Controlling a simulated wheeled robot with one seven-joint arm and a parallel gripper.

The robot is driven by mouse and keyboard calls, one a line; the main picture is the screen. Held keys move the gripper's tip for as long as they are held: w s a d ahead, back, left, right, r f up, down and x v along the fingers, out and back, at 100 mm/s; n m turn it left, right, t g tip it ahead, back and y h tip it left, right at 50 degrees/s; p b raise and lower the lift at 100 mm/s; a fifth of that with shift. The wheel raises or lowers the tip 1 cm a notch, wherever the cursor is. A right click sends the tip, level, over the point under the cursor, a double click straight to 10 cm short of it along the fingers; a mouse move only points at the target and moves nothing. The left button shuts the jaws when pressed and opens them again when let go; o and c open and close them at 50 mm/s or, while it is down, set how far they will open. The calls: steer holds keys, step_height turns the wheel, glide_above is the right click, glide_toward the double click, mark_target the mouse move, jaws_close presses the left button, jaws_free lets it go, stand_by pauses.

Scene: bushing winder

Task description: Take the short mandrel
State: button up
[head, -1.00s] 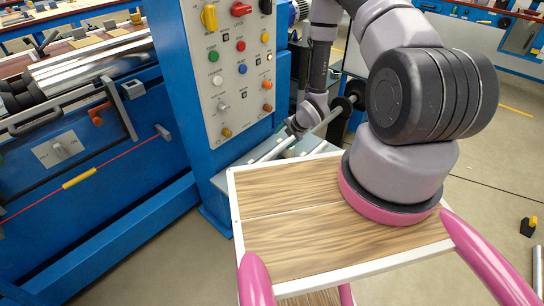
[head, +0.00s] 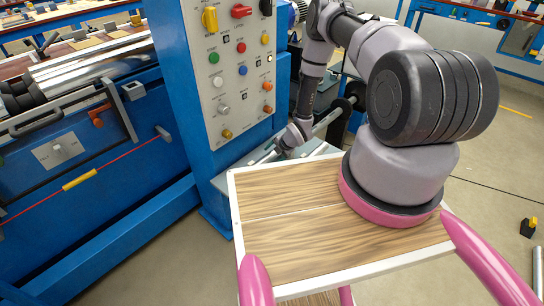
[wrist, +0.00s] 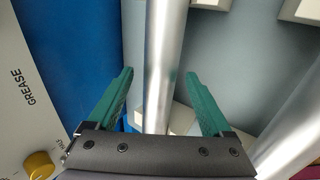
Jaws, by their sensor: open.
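A silver metal rod (wrist: 163,60), a mandrel, runs up the middle of the wrist view between the two green fingers of my gripper (wrist: 159,73). The fingers are open, one on each side of the rod, with gaps visible on both sides. A second silver rod (wrist: 296,122) lies slantwise at the lower right of the wrist view, outside the fingers. I cannot tell from its visible length which rod is the short one. In the head view my gripper (head: 276,152) is low beside the blue control column, over the grey rack (head: 318,149), and its fingers are too small to read.
The blue control column (head: 225,85) with buttons and knobs stands close to the left of my gripper; its panel edge (wrist: 25,90) shows in the wrist view. Pale support blocks (wrist: 180,118) sit near the rods. A blue machine (head: 80,150) fills the left.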

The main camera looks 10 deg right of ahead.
steer(key=shift+f, duration=0.1)
steer(key=shift+c, duration=0.3)
jaws_close()
steer(key=shift+w, duration=0.1)
stand_by(1.0)
